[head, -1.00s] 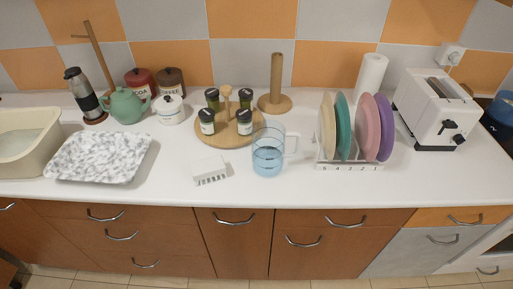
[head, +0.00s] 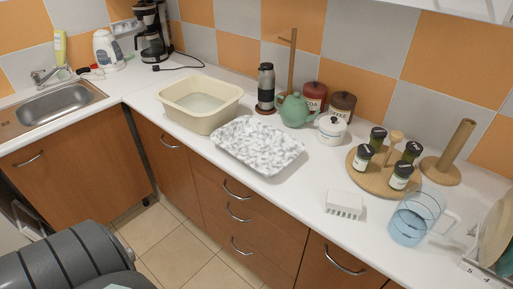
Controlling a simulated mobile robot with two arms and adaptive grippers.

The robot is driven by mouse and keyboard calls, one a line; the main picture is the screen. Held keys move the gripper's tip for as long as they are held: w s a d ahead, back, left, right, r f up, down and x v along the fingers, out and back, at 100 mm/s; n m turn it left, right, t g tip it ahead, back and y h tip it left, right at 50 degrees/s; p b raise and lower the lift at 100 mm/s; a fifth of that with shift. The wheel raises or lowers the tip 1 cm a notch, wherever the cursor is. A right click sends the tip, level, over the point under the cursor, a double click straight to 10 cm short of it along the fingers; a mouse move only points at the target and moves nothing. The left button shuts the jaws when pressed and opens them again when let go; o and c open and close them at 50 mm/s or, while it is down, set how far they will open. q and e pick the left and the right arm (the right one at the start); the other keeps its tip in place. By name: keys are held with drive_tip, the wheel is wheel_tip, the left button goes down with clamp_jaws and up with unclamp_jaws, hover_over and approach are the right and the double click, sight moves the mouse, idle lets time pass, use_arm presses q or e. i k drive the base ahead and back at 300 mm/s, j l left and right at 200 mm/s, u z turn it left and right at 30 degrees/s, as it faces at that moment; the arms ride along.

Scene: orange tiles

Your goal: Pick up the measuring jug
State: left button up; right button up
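The measuring jug (head: 414,217) is clear with a blue tint and has a white handle on its right side. It stands upright on the white counter (head: 303,204) at the right of the head view, near the front edge. Neither gripper shows in the head view. A dark grey ribbed part of my own body fills the lower left corner.
A small white rack (head: 344,204) stands left of the jug. A round wooden spice stand (head: 374,183) is behind it, and a dish rack with plates (head: 497,240) is to its right. A speckled tray (head: 257,145) and cream basin (head: 199,104) are further left.

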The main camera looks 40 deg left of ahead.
sight(423, 220)
drive_tip(key=k+j+z, duration=0.2)
drive_tip(key=j, duration=0.2)
drive_tip(key=j+z, duration=0.15)
drive_tip(key=j, duration=0.3)
drive_tip(key=k+j+z, duration=0.2)
drive_tip(key=j, duration=0.2)
drive_tip(key=k+j+z, duration=0.2)
drive_tip(key=j, duration=0.15)
drive_tip(key=i, duration=0.1)
